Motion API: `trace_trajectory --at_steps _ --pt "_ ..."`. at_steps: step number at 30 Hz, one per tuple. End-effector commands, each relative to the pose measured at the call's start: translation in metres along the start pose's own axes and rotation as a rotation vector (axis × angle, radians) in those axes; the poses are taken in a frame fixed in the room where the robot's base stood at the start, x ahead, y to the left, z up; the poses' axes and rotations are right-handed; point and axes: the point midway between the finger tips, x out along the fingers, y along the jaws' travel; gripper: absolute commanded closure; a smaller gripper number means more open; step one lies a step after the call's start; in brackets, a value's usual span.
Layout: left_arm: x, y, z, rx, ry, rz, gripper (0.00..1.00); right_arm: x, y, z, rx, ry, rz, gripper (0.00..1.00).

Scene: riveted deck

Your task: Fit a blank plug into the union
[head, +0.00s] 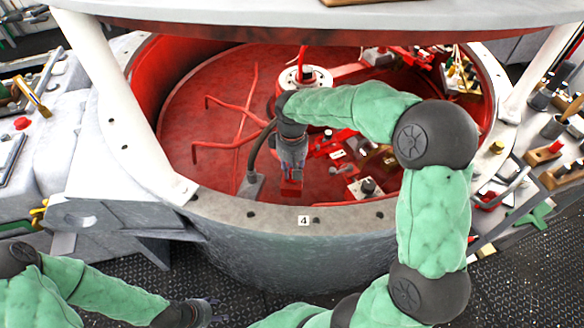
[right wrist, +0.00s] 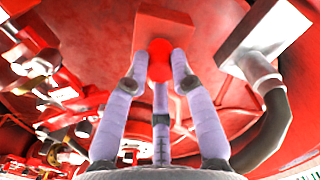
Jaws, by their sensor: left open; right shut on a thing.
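My right gripper (head: 292,168) reaches down inside the red-lined round tub. In the right wrist view its pale fingers (right wrist: 160,82) are shut on a small bright red rounded piece, likely the blank plug (right wrist: 160,54). A dull red block (right wrist: 168,22) lies just beyond the piece; it also shows under the gripper in the head view (head: 291,188). I cannot tell whether piece and block touch. A grey fitting with a dark hose (right wrist: 262,72) stands beside it. I cannot tell for certain which part is the union. My left gripper (head: 208,312) is open and empty outside the tub, low in the head view.
The tub's grey rim (head: 240,208) bears a "4" label (head: 303,221). Red branching pipes (head: 232,120) lie left inside the tub, and several fittings (head: 368,187) stand right of my gripper. A white post (head: 115,95) rises at left. Tools crowd the right bench (head: 550,160).

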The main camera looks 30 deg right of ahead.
Motion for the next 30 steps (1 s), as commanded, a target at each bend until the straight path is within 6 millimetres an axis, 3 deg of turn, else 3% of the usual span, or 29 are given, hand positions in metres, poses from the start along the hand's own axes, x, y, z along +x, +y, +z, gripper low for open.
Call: trace_trajectory --at_steps 26,27,29,30 --pt "-0.0002 0.0001 0.0 0.0 0.0 0.0 0.43 0.0052 0.0 0.0001 0.0 0.0 0.0 1.0" --pt "-0.0002 0.0001 0.0 0.0 0.0 0.0 0.43 0.0048 0.0001 -0.0001 0.0 0.0 0.0 0.64" --pt "-0.0001 0.0001 0.0 0.0 0.0 0.0 0.43 0.0048 0.0 0.0 0.0 0.0 0.0 0.48" --pt "-0.0001 0.0001 0.0 0.0 0.0 0.0 0.43 0.0048 0.0001 0.0 0.0 0.0 0.0 0.48"
